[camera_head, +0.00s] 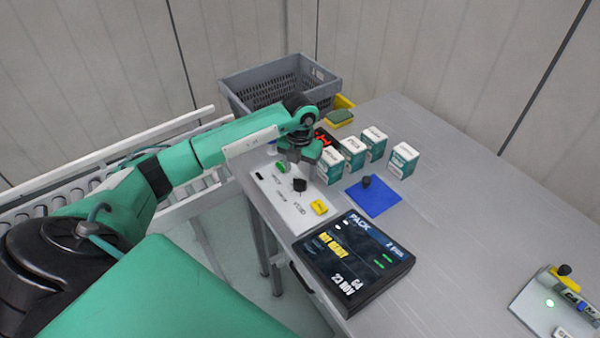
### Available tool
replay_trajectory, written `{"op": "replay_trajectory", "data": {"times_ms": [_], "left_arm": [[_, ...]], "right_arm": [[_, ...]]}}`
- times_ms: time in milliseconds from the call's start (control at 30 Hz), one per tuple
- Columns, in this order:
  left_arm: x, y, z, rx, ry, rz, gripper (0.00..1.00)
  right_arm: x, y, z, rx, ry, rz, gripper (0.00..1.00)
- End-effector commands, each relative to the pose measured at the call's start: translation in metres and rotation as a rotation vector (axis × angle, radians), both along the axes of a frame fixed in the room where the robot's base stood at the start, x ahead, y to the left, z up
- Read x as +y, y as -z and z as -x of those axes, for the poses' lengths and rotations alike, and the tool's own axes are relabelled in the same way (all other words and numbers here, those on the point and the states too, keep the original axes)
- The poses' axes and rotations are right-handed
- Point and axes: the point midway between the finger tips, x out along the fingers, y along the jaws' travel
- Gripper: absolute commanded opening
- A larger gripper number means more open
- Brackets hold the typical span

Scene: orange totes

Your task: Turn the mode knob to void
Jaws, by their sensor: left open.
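The black mode knob (299,185) stands on a white control panel (283,201) near the table's left edge. Small printed labels surround it; one on the near side appears to read VOID. The knob's exact pointing direction is too small to tell. My left gripper (298,166) is open and points down over the far part of the panel, just beyond the knob. It appears apart from the knob, though its fingertips are small and partly hidden. My right gripper is not in view.
The panel also carries a green part (281,166) and a yellow part (319,207). Several white-and-green boxes (404,160) stand to the right, near a blue pad (372,198) with a black knob-like piece. A black display (352,262) lies in front. A grey crate (281,88) is behind.

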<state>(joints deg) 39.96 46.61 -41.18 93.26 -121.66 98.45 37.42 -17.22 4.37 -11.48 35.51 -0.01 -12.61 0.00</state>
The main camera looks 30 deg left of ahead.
Motion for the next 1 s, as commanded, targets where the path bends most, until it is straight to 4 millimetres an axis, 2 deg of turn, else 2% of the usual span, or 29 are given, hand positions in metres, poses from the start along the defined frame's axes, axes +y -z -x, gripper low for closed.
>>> {"op": "replay_trajectory", "data": {"times_ms": [100, 233, 567, 667, 800, 1000], "left_arm": [[-0.001, 0.016, 0.000, 0.003, -0.001, 0.001, 0.60], [0.000, 0.028, 0.000, 0.000, 0.000, 0.000, 0.60], [0.000, 0.033, 0.000, 0.000, 0.001, 0.000, 0.60], [0.000, 0.033, 0.000, 0.000, 0.001, 0.000, 0.44], [0.000, 0.033, 0.000, 0.000, 0.000, 0.000, 0.17], [0.000, 0.033, 0.000, -0.001, -0.007, 0.000, 0.15]], "right_arm": [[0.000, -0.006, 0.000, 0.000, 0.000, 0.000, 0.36], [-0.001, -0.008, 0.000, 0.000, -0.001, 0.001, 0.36], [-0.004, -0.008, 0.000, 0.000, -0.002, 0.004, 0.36], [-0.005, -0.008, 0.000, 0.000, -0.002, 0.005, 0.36], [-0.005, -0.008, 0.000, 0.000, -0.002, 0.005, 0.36], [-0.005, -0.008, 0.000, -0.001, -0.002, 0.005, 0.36]]}}
